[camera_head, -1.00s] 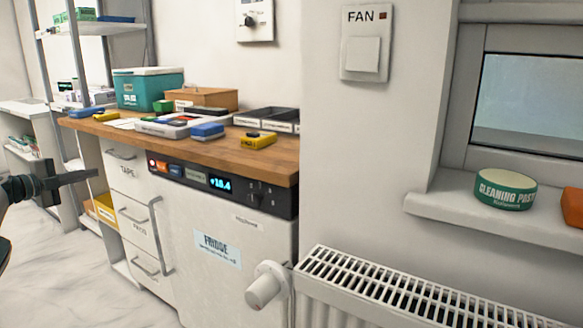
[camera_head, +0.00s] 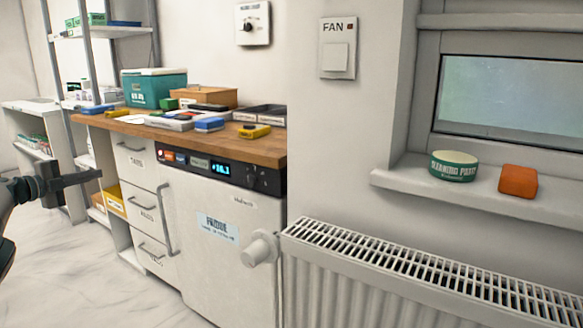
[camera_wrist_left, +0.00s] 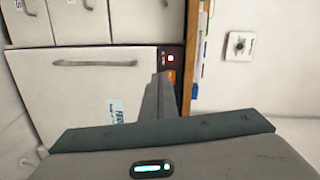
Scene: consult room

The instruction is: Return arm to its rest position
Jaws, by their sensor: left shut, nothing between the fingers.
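My left gripper (camera_head: 82,180) comes in from the left edge in the head view, with its dark fingers pointing right. It is in the air in front of the drawers, apart from them as far as I can tell. In the left wrist view the closed fingers (camera_wrist_left: 159,100) show over the fridge front, with nothing between them. My right gripper does not show.
A white fridge (camera_head: 215,245) and drawers (camera_head: 140,205) stand under a wooden worktop (camera_head: 190,141) holding boxes and trays. A radiator (camera_head: 390,262) is at the right, below a windowsill (camera_head: 400,182) with a green tub (camera_head: 453,167) and an orange block (camera_head: 518,181). The floor (camera_head: 70,265) ahead is clear.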

